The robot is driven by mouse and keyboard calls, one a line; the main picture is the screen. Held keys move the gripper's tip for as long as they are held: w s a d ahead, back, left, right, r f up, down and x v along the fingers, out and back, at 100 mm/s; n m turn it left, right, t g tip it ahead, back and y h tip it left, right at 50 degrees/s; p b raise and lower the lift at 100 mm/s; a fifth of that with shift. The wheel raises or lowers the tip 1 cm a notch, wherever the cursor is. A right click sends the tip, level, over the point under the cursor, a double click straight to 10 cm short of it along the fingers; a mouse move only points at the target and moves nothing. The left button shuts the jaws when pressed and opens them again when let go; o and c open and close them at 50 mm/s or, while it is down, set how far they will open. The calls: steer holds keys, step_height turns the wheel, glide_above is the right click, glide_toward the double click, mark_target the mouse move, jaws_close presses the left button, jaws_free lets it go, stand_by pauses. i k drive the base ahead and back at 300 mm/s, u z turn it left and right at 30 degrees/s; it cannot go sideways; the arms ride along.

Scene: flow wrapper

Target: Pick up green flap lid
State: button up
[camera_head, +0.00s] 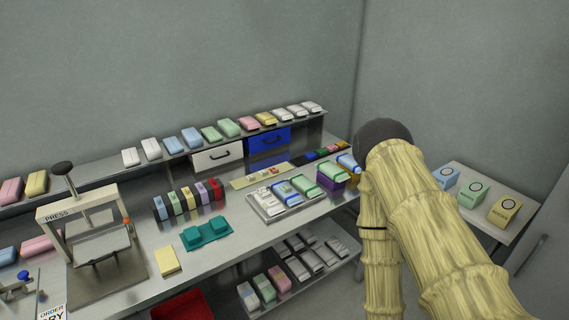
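I cannot tell for sure which thing is the green flap lid. A green box with a dark ring on its face (473,193) stands on the side table at the right, between a blue box (446,178) and a yellow box (504,210) of the same kind. Light green packs also lie on the back shelf (229,127) and in the metal tray (304,185). My pale yellow arm stands large in front at the right, between the main bench and the side table. My gripper is out of the picture.
The bench holds a press (88,240), a teal holder (207,233), a row of coloured blocks (188,201) and a metal tray (262,212) of packs. A white drawer (217,156) and blue drawer (269,142) sit under the shelf. A red bin (182,306) is below. The side table (465,170) has some bare top.

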mark_target(321, 152)
steer(key=u, duration=0.35)
steer(key=k, duration=0.65)
steer(key=z, duration=0.8)
steer(key=i, duration=1.2)
steer(key=u, duration=0.05)
